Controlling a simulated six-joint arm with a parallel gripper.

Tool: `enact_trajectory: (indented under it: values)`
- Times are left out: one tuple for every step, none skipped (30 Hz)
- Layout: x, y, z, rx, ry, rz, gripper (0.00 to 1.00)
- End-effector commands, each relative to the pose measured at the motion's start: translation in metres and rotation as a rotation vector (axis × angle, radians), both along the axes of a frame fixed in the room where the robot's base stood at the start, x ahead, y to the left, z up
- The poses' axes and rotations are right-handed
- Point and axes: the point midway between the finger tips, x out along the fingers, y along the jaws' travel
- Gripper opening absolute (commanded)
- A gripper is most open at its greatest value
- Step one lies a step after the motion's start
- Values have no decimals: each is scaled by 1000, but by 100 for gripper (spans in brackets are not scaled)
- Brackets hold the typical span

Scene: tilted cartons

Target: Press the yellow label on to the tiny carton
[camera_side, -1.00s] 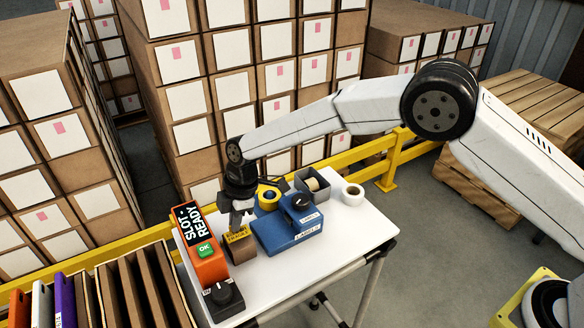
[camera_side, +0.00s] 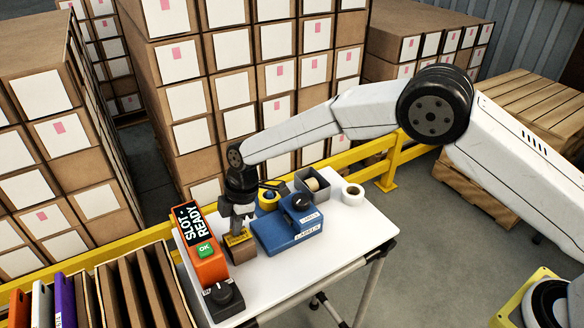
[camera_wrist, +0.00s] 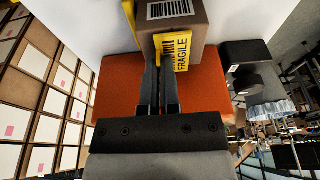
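The tiny carton (camera_side: 243,254) is a small brown box on the white table, beside the orange slot device. In the wrist view the carton (camera_wrist: 203,22) shows a white barcode sticker on one face. The yellow label (camera_side: 237,240) lies over the carton's upper part in the side view. In the wrist view the yellow label (camera_wrist: 183,52), printed FRAGILE, lies against the carton at an edge. My gripper (camera_side: 238,230) is right above the carton. Its fingers (camera_wrist: 160,68) are close together, with tips at the label. Whether they pinch any of it is hidden.
The orange device (camera_side: 208,262) with a green OK button stands close on the left, a black knob box (camera_side: 223,299) in front. A blue label dispenser (camera_side: 285,235) stands close on the right. Tape rolls and a grey bin (camera_side: 316,184) are behind. The table's front right is clear.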

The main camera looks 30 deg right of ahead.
Motion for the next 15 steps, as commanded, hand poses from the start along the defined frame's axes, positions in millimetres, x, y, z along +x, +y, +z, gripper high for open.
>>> enact_trajectory:
  values:
    - [0, 0, 0, 0, 0, 0, 0]
    - [0, 0, -1, 0, 0, 0, 0]
    - [0, 0, -1, 0, 0, 0, 0]
    - [0, 0, -1, 0, 0, 0, 0]
    - [0, 0, -1, 0, 0, 0, 0]
    - [0, 0, -2, 0, 0, 0, 0]
    - [0, 0, -2, 0, 0, 0, 0]
    - [0, 0, -2, 0, 0, 0, 0]
    - [0, 0, -3, 0, 0, 0, 0]
    - [0, 0, -3, 0, 0, 0, 0]
    - [0, 0, -3, 0, 0, 0, 0]
    - [0, 0, -3, 0, 0, 0, 0]
    - [0, 0, -4, 0, 0, 0, 0]
    - [0, 0, -4, 0, 0, 0, 0]
    - [0, 0, -4, 0, 0, 0, 0]
